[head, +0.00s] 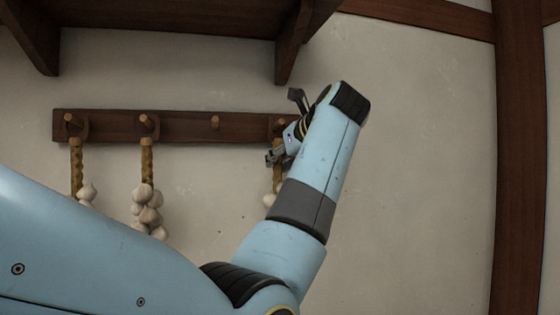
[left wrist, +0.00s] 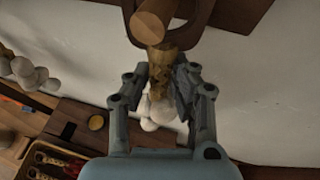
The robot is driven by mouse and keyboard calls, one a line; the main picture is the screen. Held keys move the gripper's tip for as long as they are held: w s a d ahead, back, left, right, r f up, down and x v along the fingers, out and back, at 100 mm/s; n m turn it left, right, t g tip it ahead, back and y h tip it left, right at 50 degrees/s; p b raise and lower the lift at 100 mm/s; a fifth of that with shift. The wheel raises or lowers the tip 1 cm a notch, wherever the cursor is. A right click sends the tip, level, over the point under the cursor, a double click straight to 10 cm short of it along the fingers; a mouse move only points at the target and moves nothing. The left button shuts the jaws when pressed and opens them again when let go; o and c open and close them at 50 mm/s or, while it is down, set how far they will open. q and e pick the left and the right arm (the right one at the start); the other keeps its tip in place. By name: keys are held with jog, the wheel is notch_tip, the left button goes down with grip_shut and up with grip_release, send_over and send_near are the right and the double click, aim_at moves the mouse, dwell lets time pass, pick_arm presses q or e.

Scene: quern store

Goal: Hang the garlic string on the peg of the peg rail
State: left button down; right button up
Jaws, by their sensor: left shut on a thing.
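The dark wooden peg rail (head: 185,127) runs along the wall with several pegs. My left gripper (head: 284,130) is at its right end, shut on the braid of a garlic string. In the left wrist view the braid (left wrist: 160,78) is between the fingers of my left gripper (left wrist: 168,85), with pale bulbs (left wrist: 158,112) below. The light wooden peg (left wrist: 151,26) points toward the camera, and the string's dark loop (left wrist: 200,20) appears to be around it. Whether the loop rests on the peg, I cannot tell. In the head view my arm partly hides this peg and string. My right gripper is not in view.
Two other garlic strings hang from the left pegs (head: 146,121), and a bare peg (head: 215,122) is between them and my gripper. A dark shelf (head: 170,18) with brackets is above. A post (head: 520,150) stands right. A wooden surface (left wrist: 75,140) is below.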

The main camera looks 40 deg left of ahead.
pick_arm(q)
jog(key=shift+d+r, duration=0.1)
jog(key=c, duration=1.5)
grip_release()
jog(key=shift+c, duration=0.2)
jog(key=o, duration=0.5)
jog(key=shift+c, duration=0.2)
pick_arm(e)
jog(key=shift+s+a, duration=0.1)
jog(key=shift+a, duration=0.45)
pick_arm(q)
jog(key=shift+s+d, duration=0.1)
jog(key=shift+d, duration=0.1)
jog(key=v, duration=0.7)
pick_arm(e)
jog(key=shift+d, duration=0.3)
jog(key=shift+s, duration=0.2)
